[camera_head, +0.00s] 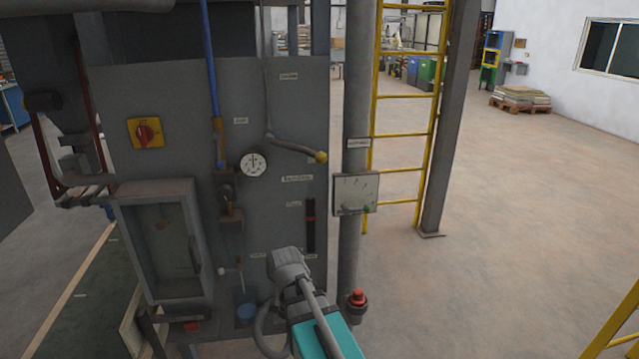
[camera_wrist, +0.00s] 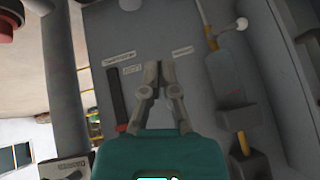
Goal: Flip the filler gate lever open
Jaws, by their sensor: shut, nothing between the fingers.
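A lever with a yellow ball knob (camera_head: 320,157) sticks out to the right from the upper middle of the grey filler panel (camera_head: 290,100). A small lever with a white knob (camera_head: 222,270) is low on the panel; a white knob (camera_wrist: 242,23) also shows at the upper right of the wrist view. I cannot read the labels to tell which is the gate lever. My gripper (camera_wrist: 160,68) is shut and empty in front of the panel, between a dark slot and the small lever. My arm hides the gripper in the head view. The yellow knob is outside the wrist view.
A dark vertical slot with a red marker (camera_head: 310,217) is right of a dial gauge (camera_head: 253,164). A red rotary switch (camera_head: 146,132) is upper left. A grey pipe with a meter box (camera_head: 355,194) and a yellow ladder (camera_head: 403,135) stand right. Open floor lies further right.

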